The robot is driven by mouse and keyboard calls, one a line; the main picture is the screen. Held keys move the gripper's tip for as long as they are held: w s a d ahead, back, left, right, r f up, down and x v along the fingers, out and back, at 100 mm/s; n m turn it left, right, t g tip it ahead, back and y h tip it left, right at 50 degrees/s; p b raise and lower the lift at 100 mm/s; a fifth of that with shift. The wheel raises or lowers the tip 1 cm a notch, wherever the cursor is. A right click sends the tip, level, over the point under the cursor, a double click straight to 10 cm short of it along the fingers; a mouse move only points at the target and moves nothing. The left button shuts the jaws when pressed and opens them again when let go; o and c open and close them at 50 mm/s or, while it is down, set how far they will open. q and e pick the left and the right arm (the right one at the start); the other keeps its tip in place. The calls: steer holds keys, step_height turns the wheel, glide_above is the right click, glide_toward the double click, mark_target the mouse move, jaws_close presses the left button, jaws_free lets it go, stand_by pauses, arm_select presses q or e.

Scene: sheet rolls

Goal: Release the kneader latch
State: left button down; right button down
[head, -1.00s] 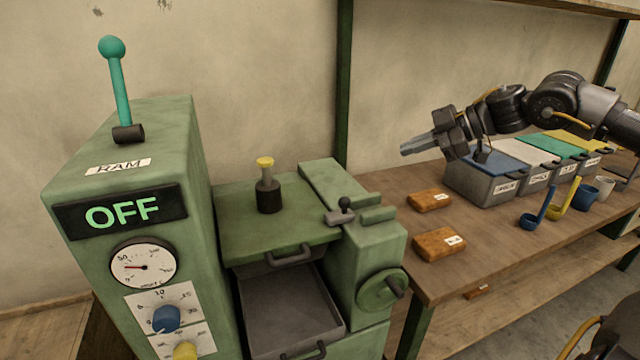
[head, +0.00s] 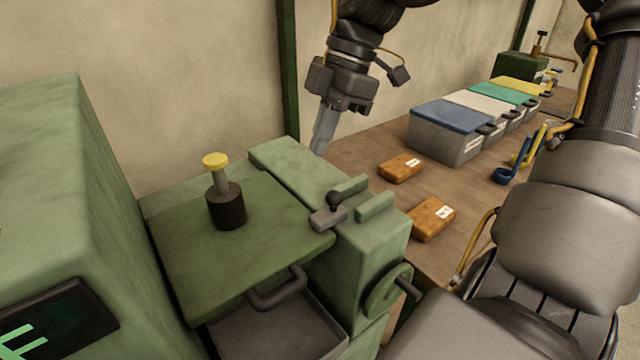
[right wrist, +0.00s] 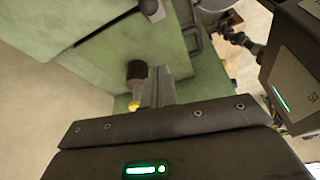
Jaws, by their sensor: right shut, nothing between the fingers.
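The green kneader (head: 330,265) stands at front centre, with a flat green lid (head: 255,245). The latch (head: 328,216), a small grey block with a black ball knob, sits at the lid's right edge, beside two raised green ribs. My right gripper (head: 319,150) points down behind the latch, close above the far end of the kneader's right block. It is shut and empty, apart from the latch. In the right wrist view its closed fingers (right wrist: 158,86) show near the yellow-topped black post (right wrist: 136,70); I cannot make out the latch there. My left gripper is out of view.
The yellow-topped post (head: 226,205) rises from the lid. A handwheel (head: 388,290) is on the kneader's right front. The wooden table (head: 385,220) holds two orange-brown packets (head: 400,168) and several lidded bins (head: 445,130). The tall green cabinet (head: 65,180) stands left.

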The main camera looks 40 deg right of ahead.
mark_target(324, 214)
steer(key=shift+f, duration=0.15)
